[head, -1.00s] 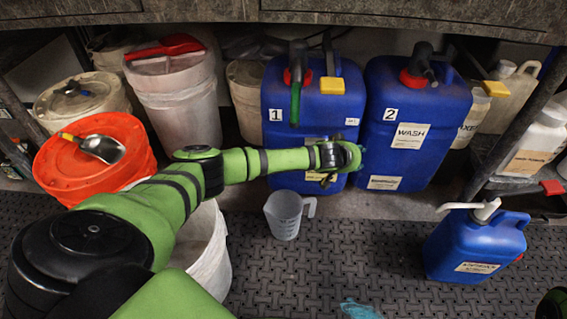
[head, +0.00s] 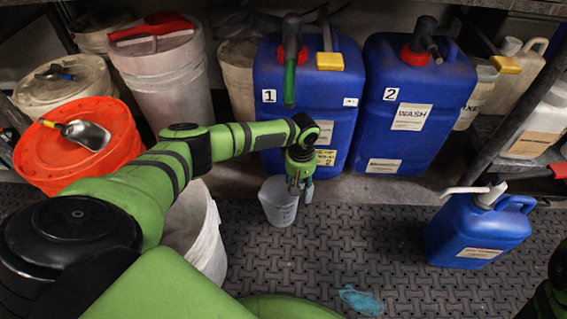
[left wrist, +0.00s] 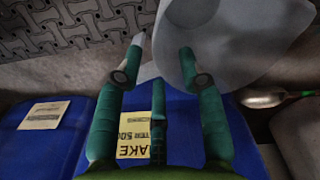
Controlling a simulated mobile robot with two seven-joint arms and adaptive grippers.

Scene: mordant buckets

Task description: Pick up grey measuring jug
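The grey measuring jug (head: 277,208) stands upright on the dark patterned mat, in front of the blue container marked 1. My left gripper (head: 301,186) reaches down at its right side, where the handle is, and covers most of the handle. My right gripper is out of view.
Large blue containers (head: 310,105) and (head: 415,110) stand behind the jug on the shelf. A small blue canister (head: 475,235) stands at the right. A white bucket (head: 205,245) is close at the left. The mat (head: 300,265) in front is mostly free, with a blue patch.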

